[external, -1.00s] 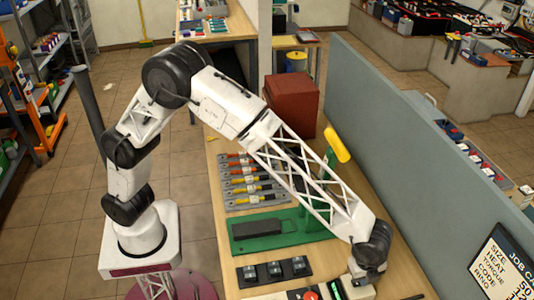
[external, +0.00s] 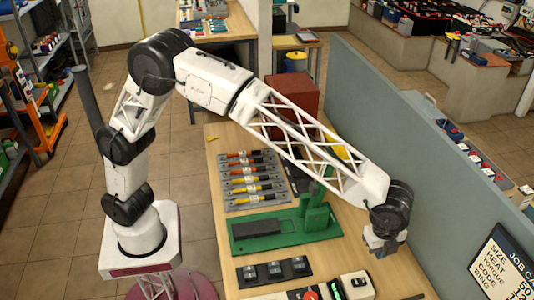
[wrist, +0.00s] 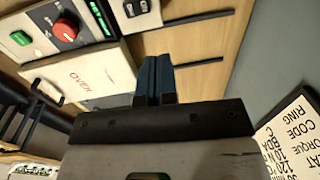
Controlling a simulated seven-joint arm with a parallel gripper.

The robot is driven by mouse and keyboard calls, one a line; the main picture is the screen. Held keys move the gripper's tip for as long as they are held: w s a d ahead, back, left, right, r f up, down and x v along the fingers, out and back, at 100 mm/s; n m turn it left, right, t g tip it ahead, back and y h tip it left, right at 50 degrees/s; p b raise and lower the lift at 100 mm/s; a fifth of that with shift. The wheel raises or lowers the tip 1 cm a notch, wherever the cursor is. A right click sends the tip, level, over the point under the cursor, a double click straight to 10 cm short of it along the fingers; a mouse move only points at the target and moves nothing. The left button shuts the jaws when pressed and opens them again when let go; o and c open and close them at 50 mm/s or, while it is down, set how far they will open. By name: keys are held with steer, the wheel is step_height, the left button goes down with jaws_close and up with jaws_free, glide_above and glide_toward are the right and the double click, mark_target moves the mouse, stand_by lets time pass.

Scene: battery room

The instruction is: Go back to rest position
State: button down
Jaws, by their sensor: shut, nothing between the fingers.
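My gripper (external: 380,248) hangs above the right side of the wooden workbench (external: 222,190), near the grey partition. In the wrist view its two blue fingers (wrist: 153,75) are together with nothing between them. In the external view my arm arches over the bench from its base at the left. The fingertips are small and hard to see in that view.
A green press (external: 285,228) and a rack of cables (external: 250,180) lie on the bench under my arm. A dark red box (external: 293,98) stands behind. A control box with a red knob (wrist: 64,30) is near the gripper. The grey partition (external: 430,170) edges the bench's right.

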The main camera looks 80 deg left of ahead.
steer(key=shift+r, duration=0.3)
stand_by(0.5)
steer(key=s+a+r+n+t, duration=0.1)
steer(key=s+a+r+n, duration=0.3)
steer(key=a, duration=0.6)
steer(key=s+a+r+n, duration=0.1)
steer(key=s+a+r, duration=0.55)
steer(key=a, duration=0.35)
steer(key=s+a+r+n+t, duration=0.1)
steer(key=s+a+r+n, duration=0.25)
steer(key=a+r, duration=0.45)
steer(key=s+a+n+t, duration=0.1)
steer(key=s+a+n, duration=0.3)
steer(key=s+a, duration=0.9)
steer(key=s+a+f+n+t, duration=0.1)
steer(key=s+a+f+n, duration=0.3)
steer(key=s, duration=0.5)
steer(key=s+a+f+n+t, duration=0.1)
steer(key=s+a+n, duration=0.1)
steer(key=s+a, duration=0.55)
step_height(320, 180, down, 9)
steer(key=d+g, duration=0.2)
steer(key=g, duration=0.1)
steer(key=shift+d+f+m, duration=0.2)
steer(key=shift+m, duration=0.15)
